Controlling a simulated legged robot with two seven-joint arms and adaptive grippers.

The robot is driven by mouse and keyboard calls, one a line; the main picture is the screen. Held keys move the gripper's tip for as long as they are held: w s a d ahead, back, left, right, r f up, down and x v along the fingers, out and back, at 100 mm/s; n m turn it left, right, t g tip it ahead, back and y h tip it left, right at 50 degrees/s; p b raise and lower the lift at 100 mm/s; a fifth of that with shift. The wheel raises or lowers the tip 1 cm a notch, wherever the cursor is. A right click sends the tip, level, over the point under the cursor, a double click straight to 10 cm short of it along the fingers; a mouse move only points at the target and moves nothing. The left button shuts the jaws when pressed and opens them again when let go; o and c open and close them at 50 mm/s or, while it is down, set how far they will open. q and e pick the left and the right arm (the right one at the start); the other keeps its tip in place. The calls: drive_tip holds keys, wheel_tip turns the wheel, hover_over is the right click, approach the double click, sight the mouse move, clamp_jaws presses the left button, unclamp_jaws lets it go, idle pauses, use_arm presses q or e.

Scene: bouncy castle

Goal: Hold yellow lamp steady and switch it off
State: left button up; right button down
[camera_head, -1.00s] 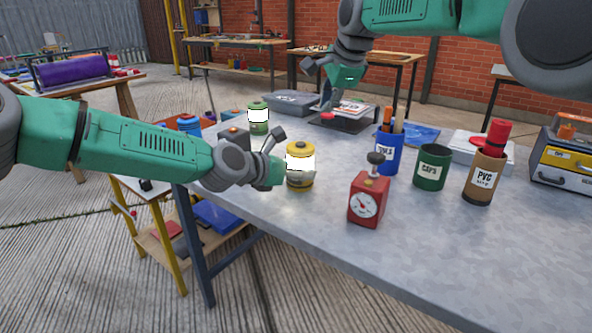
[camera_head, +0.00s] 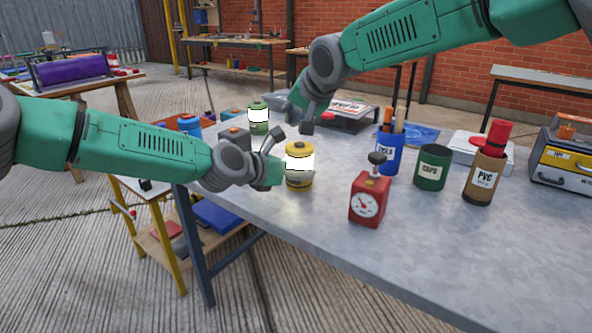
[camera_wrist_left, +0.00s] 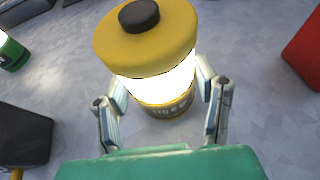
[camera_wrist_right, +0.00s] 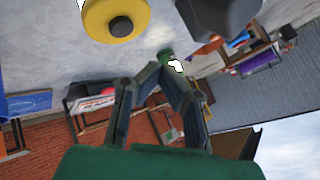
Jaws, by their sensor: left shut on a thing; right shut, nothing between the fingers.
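The yellow lamp (camera_head: 300,180) stands upright on the grey table with its white middle glowing. In the left wrist view it (camera_wrist_left: 160,50) has a yellow cap with a dark round button (camera_wrist_left: 139,16) on top. My left gripper (camera_head: 277,162) is shut on the lamp, with a finger on each side of its body (camera_wrist_left: 162,92). My right gripper (camera_head: 306,124) is shut and empty, above and behind the lamp in the head view. In the right wrist view the lamp's cap (camera_wrist_right: 115,18) is at the top, apart from the fingers (camera_wrist_right: 160,72).
A green lit lamp (camera_head: 258,119) stands behind. A red gauge box (camera_head: 368,200) stands right of the yellow lamp. A blue cup (camera_head: 389,155), green cup (camera_head: 432,168) and brown PVC cup (camera_head: 484,178) stand farther right. The table's front right (camera_head: 440,255) is clear.

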sight(293, 146)
use_arm(q)
drive_tip(key=shift+a, duration=0.15)
use_arm(e)
drive_tip(key=f, duration=0.2)
drive_tip(key=shift+a+f, duration=0.2)
drive_tip(key=shift+f, duration=0.4)
drive_tip(key=shift+d+f, duration=0.1)
idle(0.8)
drive_tip(key=shift+s+f, duration=0.1)
drive_tip(key=shift+f, duration=0.25)
idle(0.4)
drive_tip(key=shift+r, duration=0.55)
drive_tip(key=shift+r, duration=0.1)
